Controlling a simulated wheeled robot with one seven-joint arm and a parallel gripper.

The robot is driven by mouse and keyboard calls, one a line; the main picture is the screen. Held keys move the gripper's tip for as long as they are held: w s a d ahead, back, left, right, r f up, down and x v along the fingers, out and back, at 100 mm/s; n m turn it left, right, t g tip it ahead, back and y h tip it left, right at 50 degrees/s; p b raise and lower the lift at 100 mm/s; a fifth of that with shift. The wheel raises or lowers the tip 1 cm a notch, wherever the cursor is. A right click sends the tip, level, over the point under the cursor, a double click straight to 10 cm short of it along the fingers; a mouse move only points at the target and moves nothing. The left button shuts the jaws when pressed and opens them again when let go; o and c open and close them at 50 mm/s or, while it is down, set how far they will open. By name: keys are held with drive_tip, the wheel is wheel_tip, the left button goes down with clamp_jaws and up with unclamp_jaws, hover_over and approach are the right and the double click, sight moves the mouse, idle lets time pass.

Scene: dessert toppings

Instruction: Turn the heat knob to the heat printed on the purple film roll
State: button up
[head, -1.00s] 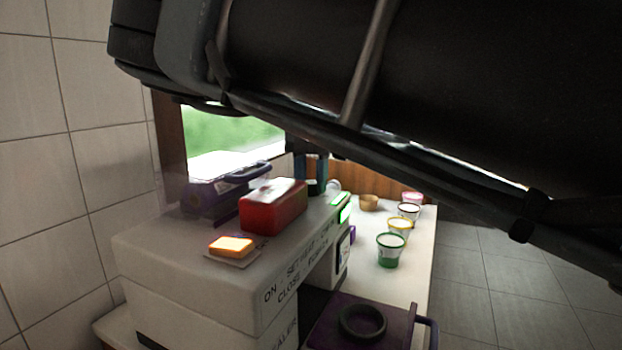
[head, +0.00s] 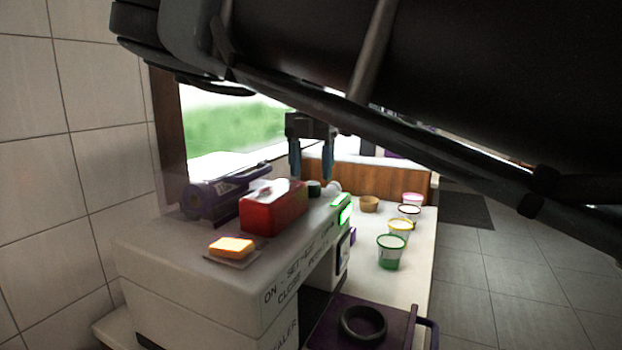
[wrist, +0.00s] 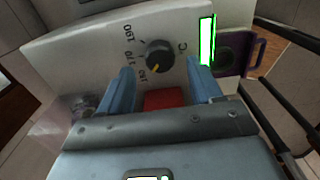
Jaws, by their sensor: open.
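My gripper (head: 311,177) is open and empty above the far end of the sealer (head: 200,285). In the wrist view its blue fingers (wrist: 160,72) show on either side of the knob, apart from it. The purple film roll (head: 226,190) lies at the sealer's back left; its label is too small to read.
A red box (head: 274,207) and an orange block (head: 232,246) sit on the sealer. A lit green display (head: 345,213) is at its right edge. Several cups, including a green one (head: 390,252), stand on the counter to the right.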

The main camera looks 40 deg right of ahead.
sight(311, 183)
drive_tip(key=shift+r, duration=2.4)
